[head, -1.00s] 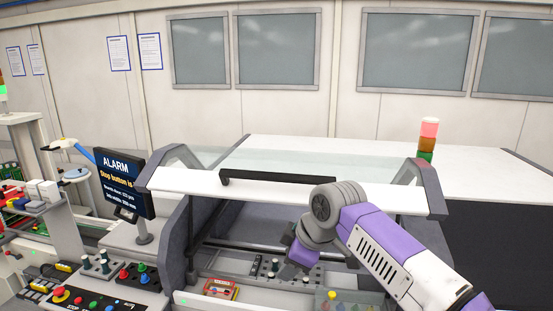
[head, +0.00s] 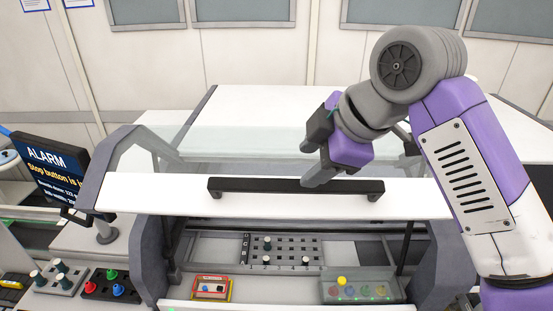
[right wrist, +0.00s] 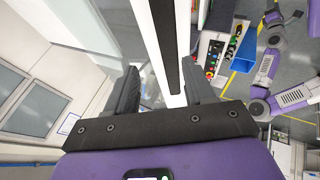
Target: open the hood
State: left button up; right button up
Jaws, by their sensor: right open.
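The hood (head: 130,193) has a white front panel and a clear top, and it spans the machine. A long black handle (head: 240,188) runs along its front panel. My right gripper (head: 316,160) is open over the right part of the handle, with one finger just above the bar and the other farther back. In the right wrist view the white panel edge and the black handle (right wrist: 169,45) run between the two spread fingers (right wrist: 161,95). I cannot tell whether either finger touches the handle. My left gripper is not in view.
An alarm screen (head: 55,170) stands at the left. Below the hood are a plate with knobs (head: 285,250), a small red and yellow box (head: 211,288) and a grey box with coloured buttons (head: 362,290). A button panel (head: 112,285) sits at the lower left.

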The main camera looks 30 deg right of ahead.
aim_at(297, 184)
jog(key=f, duration=0.1)
jog(key=s+f+b, duration=0.1)
jog(key=shift+a+f, duration=0.2)
jog(key=shift+f, duration=0.2)
jog(key=w+f, duration=0.2)
jog(key=w, duration=0.1)
jog(key=shift+w+a+f+b, duration=0.1)
jog(key=shift+a+f+b, duration=0.05)
jog(key=shift+f+b, duration=0.2)
jog(key=shift+s, duration=0.3)
jog(key=shift+w, duration=0.25)
jog(key=c, duration=0.5)
grip_shut()
